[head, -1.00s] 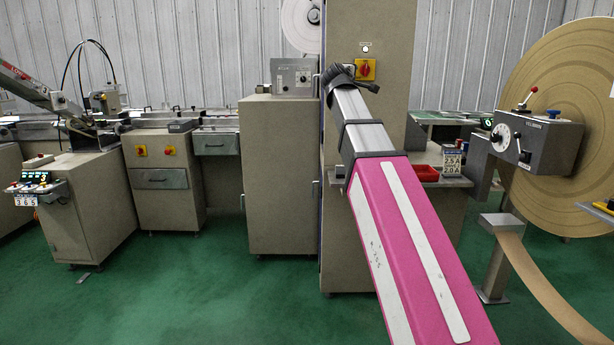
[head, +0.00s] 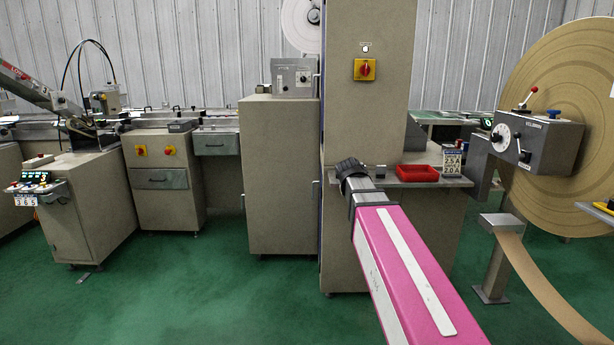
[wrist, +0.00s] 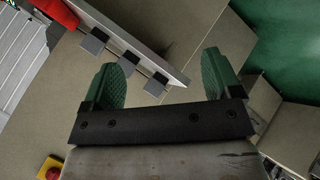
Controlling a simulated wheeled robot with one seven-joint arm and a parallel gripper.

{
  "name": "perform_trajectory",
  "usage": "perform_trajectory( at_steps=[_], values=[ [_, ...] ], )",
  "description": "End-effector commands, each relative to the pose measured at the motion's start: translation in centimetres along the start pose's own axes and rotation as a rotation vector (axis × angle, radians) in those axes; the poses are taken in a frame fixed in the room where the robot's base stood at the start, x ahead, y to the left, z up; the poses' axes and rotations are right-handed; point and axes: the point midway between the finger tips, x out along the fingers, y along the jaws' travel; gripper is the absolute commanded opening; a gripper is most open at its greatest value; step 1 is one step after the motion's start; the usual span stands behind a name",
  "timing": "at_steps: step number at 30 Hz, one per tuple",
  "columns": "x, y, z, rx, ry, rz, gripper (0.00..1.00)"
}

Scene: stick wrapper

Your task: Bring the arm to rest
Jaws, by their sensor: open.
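My gripper (wrist: 163,82) shows in the wrist view with its two green ridged fingers wide apart and nothing between them. A grey metal shelf edge with dark square tabs (wrist: 125,62) lies beyond the fingers. In the head view my arm reaches forward from the lower right, low in front of the tall beige cabinet. The far end of the arm is at the height of the shelf, and the gripper itself is hidden behind it there.
A red tray (head: 417,173) and a small patterned box (head: 452,163) sit on the grey shelf (head: 395,181). The tall cabinet (head: 365,115) has a red-and-yellow switch (head: 365,70). A large brown paper roll (head: 565,80) stands at right. Green floor (head: 220,290) is clear at left.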

Motion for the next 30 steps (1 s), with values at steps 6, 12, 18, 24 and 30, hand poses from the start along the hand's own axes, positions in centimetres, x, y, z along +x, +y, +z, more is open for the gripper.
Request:
perform_trajectory(
  at_steps=[6, 12, 18, 24, 30],
  values=[
    [3.7, -7.4, 7.2, 0.143, -0.124, -0.166, 0.84],
    [5.7, -13.7, 13.4, 0.277, -0.252, -0.303, 0.84],
    [6.3, -19.8, 19.5, 0.414, -0.395, -0.428, 0.84],
    [6.0, -24.6, 24.3, 0.527, -0.524, -0.524, 0.84],
    [5.7, -26.8, 26.4, 0.583, -0.588, -0.566, 0.84]
  ],
)
